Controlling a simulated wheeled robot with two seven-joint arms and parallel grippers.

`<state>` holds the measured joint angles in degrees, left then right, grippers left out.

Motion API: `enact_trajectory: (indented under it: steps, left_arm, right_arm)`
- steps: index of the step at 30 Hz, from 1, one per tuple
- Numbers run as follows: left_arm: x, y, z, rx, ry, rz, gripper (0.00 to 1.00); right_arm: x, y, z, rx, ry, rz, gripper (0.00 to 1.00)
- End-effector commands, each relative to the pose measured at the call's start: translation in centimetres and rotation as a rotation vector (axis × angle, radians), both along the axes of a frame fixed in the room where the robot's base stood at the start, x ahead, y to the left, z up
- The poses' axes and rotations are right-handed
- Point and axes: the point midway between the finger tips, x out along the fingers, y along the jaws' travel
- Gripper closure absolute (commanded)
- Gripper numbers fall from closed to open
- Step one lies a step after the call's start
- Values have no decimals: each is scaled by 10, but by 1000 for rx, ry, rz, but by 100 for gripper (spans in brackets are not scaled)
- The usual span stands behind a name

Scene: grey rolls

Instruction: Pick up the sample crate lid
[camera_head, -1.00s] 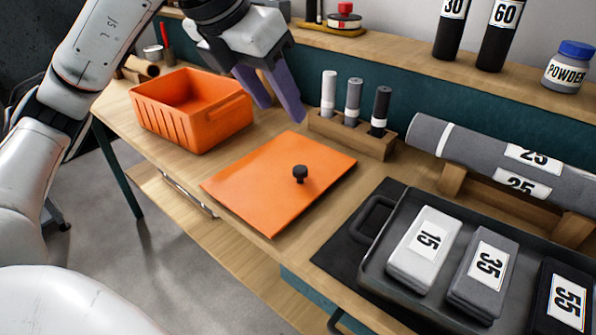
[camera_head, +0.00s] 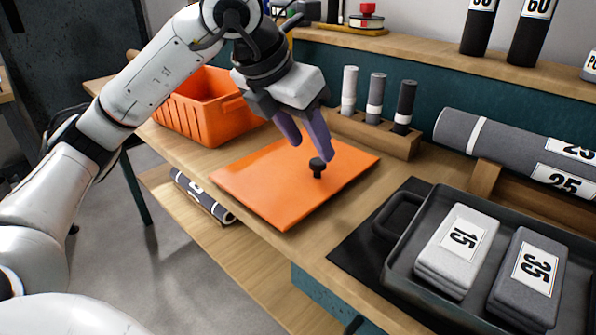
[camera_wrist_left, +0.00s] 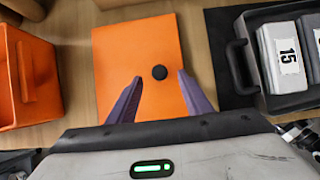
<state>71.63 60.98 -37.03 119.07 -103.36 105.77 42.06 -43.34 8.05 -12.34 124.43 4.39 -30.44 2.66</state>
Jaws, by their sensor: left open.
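The orange crate lid (camera_head: 262,185) lies flat on the wooden bench, with a small black knob (camera_head: 317,167) standing on it. The lid (camera_wrist_left: 135,45) and its knob (camera_wrist_left: 159,72) also show in the left wrist view. My left gripper (camera_head: 309,152) is open and empty, with its purple fingers pointing down above the lid, close to the knob. The open orange crate (camera_head: 198,118) stands left of the lid, partly hidden behind my left arm. My right gripper is not in view.
A dark tray (camera_head: 405,262) with numbered grey blocks sits to the right of the lid. A wooden stand (camera_head: 372,134) with three small rolls is behind it. A big grey roll (camera_head: 510,145) lies on supports at the right. The bench's front edge is close to the lid.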

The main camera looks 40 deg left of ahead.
Motion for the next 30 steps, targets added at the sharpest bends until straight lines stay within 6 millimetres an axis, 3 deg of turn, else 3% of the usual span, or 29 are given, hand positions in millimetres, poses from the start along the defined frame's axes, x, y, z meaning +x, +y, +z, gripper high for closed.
enact_trajectory:
  steps: [9, 17, 25, 30]
  left_arm:
    - [19, 0, -40, 0, 3, 0, 55]
    - [22, 0, -42, 0, -1, 0, 55]
    - [22, 0, -42, 1, -1, 0, 100]
    - [22, 0, -42, 1, -2, 0, 100]
  right_arm:
    - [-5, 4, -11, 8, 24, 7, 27]
    - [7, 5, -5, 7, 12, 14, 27]
    - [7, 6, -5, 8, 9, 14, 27]
    - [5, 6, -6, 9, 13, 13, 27]
